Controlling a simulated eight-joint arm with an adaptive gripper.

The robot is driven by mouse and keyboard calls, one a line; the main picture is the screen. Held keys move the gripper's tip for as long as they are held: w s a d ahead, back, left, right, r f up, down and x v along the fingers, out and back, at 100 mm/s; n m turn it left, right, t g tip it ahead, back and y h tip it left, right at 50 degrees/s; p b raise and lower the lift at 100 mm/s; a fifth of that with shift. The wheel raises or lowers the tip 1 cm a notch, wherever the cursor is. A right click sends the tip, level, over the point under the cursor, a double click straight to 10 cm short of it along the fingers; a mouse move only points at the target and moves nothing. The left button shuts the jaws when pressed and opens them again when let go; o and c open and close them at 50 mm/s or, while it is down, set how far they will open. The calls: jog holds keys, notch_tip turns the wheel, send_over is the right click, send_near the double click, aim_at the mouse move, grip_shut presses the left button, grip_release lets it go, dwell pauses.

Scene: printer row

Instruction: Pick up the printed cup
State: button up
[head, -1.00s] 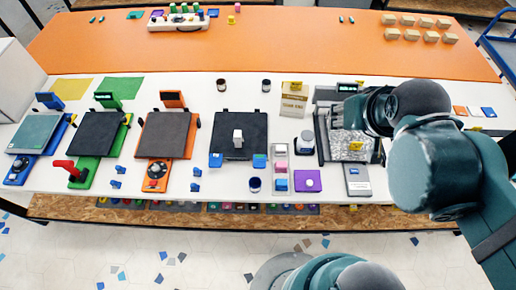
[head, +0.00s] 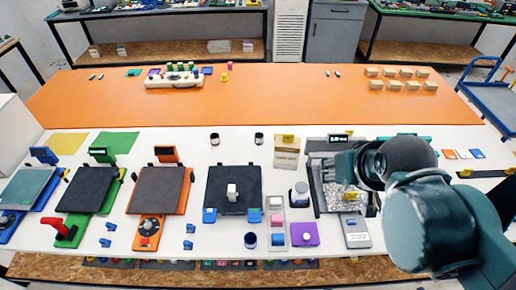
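A small white piece (head: 232,191), which looks like the printed cup, stands on the black print bed (head: 220,178) near the middle of the white table. It is too small to make out its hollow. My gripper (head: 348,166) is at the right, above the grey machine with the speckled bed, well apart from the white piece. My own dark wrist covers much of the gripper, so its fingers cannot be read clearly.
Printers with blue, green and orange (head: 160,190) frames stand to the left. A grey-white jar (head: 299,194), a narrow tray (head: 275,228) of coloured blocks and a purple block (head: 304,234) lie between bed and gripper. The orange table part (head: 280,105) behind is largely clear.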

jog(key=shift+a, duration=0.1)
jog(key=n+g+b, duration=0.7)
jog(key=n, duration=1.1)
send_over(250, 239)
jog(key=s, duration=0.2)
notch_tip(250, 239, down, 26)
jog(key=shift+w+f, duration=0.1)
jog(key=shift+f, duration=0.05)
jog(key=shift+f+b, duration=0.35)
jog(key=shift+f, duration=0.95)
jog(key=shift+f, duration=0.1)
jog(key=shift+f+b, duration=0.9)
jog(key=shift+f, duration=1.6)
